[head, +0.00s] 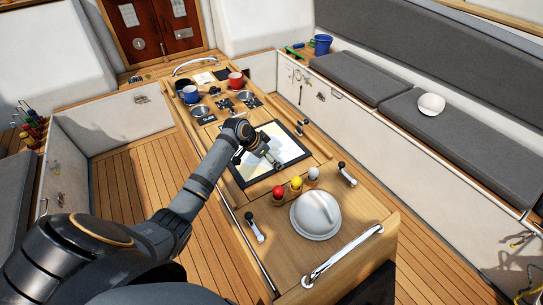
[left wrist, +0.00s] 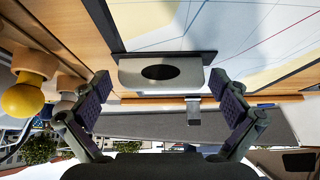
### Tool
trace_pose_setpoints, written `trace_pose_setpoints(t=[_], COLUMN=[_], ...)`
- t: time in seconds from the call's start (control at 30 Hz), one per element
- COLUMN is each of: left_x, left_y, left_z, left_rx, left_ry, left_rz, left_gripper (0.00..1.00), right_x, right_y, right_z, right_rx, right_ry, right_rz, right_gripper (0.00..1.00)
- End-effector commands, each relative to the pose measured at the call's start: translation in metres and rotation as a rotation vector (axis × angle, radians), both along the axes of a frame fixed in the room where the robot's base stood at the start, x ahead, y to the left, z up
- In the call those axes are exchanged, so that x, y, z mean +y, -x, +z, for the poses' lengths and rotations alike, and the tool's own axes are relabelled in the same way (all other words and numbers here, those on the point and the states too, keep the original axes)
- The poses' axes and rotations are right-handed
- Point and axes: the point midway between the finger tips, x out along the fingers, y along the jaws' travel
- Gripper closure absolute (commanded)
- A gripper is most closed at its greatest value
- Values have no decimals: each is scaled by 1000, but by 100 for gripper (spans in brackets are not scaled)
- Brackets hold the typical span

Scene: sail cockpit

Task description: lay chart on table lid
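The chart (head: 284,143), a pale sheet with yellow and blue areas in a black frame, lies flat on the wooden table (head: 345,225) in the head view. It also fills the upper part of the left wrist view (left wrist: 220,25). A grey clip-like piece with a dark oval (left wrist: 160,72) sits at the frame's edge there. My left gripper (head: 272,162) is over the chart in the head view and partly hides it. Its fingers (left wrist: 168,108) are spread, with the grey piece beyond and between them; I see no contact. My right gripper is not in view.
A white lidded dish (head: 316,215) and red (head: 278,192), yellow (head: 296,183) and white balls (head: 313,173) in holders stand near the chart. Black-handled tools (head: 254,229) flank them. Blue (head: 190,94) and red mugs (head: 235,80) stand at the far end. A metal rail (head: 342,255) edges the table.

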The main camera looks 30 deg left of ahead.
Motion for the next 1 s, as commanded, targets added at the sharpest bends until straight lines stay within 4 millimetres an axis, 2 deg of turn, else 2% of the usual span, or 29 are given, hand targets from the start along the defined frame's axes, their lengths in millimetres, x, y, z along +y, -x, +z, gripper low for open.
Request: trace_pose_setpoints(t=[0.23, 0.37, 0.73, 0.83, 1.0], left_x=[0, 4, 27, 32, 33], left_y=[0, 3, 44, 50, 56], left_z=[1, 8, 80, 93, 103], left_rx=[0, -2, -1, -3, 0], left_ry=[0, -3, -8, -4, 0], left_rz=[0, 0, -2, 0, -1], left_gripper=[0, 0, 0, 0, 0], right_x=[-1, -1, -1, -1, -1], right_y=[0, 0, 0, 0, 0], right_z=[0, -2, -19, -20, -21], right_rx=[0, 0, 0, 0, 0], right_ry=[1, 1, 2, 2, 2], right_rz=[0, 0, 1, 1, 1], right_gripper=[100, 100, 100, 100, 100])
